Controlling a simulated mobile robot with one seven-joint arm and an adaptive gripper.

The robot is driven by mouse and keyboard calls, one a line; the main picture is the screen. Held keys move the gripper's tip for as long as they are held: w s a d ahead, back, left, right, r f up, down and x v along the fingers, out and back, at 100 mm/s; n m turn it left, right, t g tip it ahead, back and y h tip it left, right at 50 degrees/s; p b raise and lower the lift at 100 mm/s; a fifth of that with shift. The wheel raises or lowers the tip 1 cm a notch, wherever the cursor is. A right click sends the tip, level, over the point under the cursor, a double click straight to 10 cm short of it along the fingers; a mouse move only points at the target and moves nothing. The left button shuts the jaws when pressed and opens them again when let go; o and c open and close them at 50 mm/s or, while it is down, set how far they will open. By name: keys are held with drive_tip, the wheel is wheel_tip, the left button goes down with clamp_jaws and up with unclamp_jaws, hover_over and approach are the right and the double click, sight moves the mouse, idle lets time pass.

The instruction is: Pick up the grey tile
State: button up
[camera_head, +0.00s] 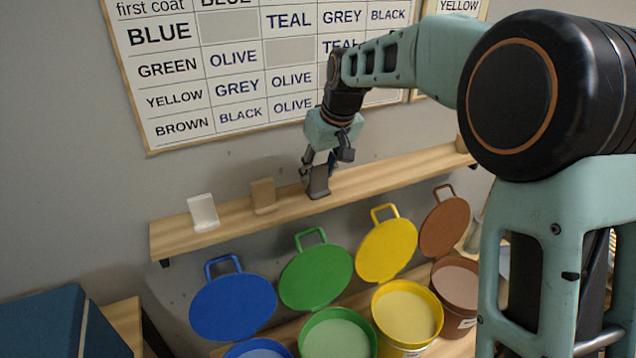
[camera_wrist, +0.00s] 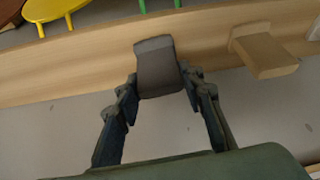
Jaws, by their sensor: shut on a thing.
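The grey tile (camera_head: 318,181) is a dark grey piece at the wooden shelf, right of the tan tile in the head view. My gripper (camera_head: 320,171) reaches down to it from above, with its fingers at the tile's upper part. In the wrist view the grey tile (camera_wrist: 157,66) sits between the two fingertips of my gripper (camera_wrist: 160,85), and the fingers are shut on it. I cannot tell whether the tile's foot still touches the shelf.
The wooden shelf (camera_head: 370,183) also holds a white tile (camera_head: 203,212) and a tan tile (camera_head: 263,195). Below stand open glaze buckets with blue (camera_head: 233,305), green (camera_head: 316,276), yellow (camera_head: 387,250) and brown (camera_head: 444,221) lids. A lettered chart hangs on the wall behind.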

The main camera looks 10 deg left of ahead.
sight(317, 168)
drive_tip(key=shift+r, duration=0.1)
drive_tip(key=shift+c, duration=0.5)
drive_tip(key=shift+r, duration=0.2)
drive_tip(key=r, duration=0.3)
drive_tip(key=shift+s+r, duration=0.15)
drive_tip(key=shift+s, duration=0.05)
drive_tip(key=s+r+b, duration=0.2)
drive_tip(key=s+r, duration=0.7)
drive_tip(key=s, duration=0.4)
drive_tip(key=shift+s+d+r, duration=0.15)
drive_tip(key=shift+s+d, duration=0.05)
drive_tip(key=shift+s, duration=0.1)
drive_tip(key=shift+s+a, duration=0.15)
